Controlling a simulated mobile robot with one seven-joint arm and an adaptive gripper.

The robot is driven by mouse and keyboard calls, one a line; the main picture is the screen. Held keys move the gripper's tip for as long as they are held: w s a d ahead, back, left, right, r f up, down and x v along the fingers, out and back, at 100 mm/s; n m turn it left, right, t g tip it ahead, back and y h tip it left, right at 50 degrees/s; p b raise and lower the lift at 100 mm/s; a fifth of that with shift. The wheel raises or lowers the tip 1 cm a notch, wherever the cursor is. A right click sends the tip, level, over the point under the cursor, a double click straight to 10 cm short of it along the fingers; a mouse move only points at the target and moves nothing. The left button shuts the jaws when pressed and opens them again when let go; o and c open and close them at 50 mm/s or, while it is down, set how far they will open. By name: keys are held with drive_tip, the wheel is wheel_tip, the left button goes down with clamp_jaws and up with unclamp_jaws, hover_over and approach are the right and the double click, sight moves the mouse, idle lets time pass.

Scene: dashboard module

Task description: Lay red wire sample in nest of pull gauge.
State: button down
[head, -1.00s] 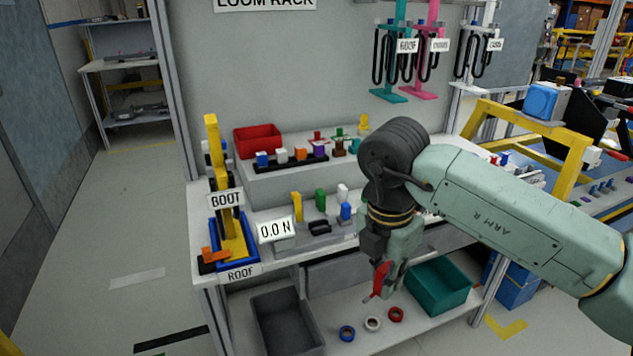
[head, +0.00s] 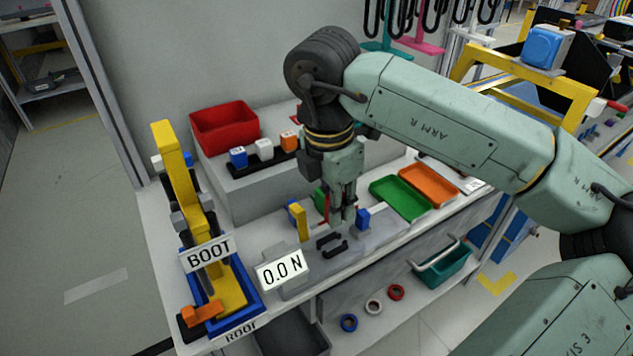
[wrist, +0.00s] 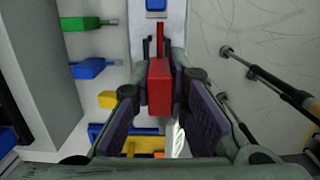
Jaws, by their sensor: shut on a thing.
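The red wire sample (wrist: 160,82) is a red block with a thin red end, held between the fingers of my gripper (wrist: 165,100) in the wrist view. In the head view my gripper (head: 342,218) points down over the pull gauge, with a sliver of red beside its fingers. The pull gauge has a grey base, a "0.0 N" display (head: 281,270), and a black forked nest (head: 331,245). The nest's dark prongs show just beyond the sample in the wrist view. The sample looks above the nest; contact is hidden. A blue block (head: 363,219) stands at the gauge's right.
A yellow post (head: 299,222) and a green block (head: 320,200) stand close behind the gauge. The yellow BOOT fixture (head: 182,195) is at the left. A green tray (head: 399,197) and an orange tray (head: 429,184) lie at the right. A red bin (head: 224,127) sits on the raised shelf.

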drive_tip(key=shift+w+a, duration=0.15)
drive_tip(key=shift+w, duration=0.1)
drive_tip(key=shift+s, duration=0.1)
drive_tip(key=shift+f+b, duration=0.1)
drive_tip(key=shift+b, duration=0.3)
drive_tip(key=shift+f+b, duration=0.2)
drive_tip(key=shift+b, duration=0.1)
wheel_tip(320, 180, down, 5)
drive_tip(key=b, duration=0.5)
drive_tip(key=shift+f, duration=0.1)
drive_tip(key=shift+b, duration=1.05)
idle(1.2)
drive_tip(key=shift+f, duration=0.15)
drive_tip(key=shift+f+b, duration=0.35)
drive_tip(key=shift+b, duration=0.1)
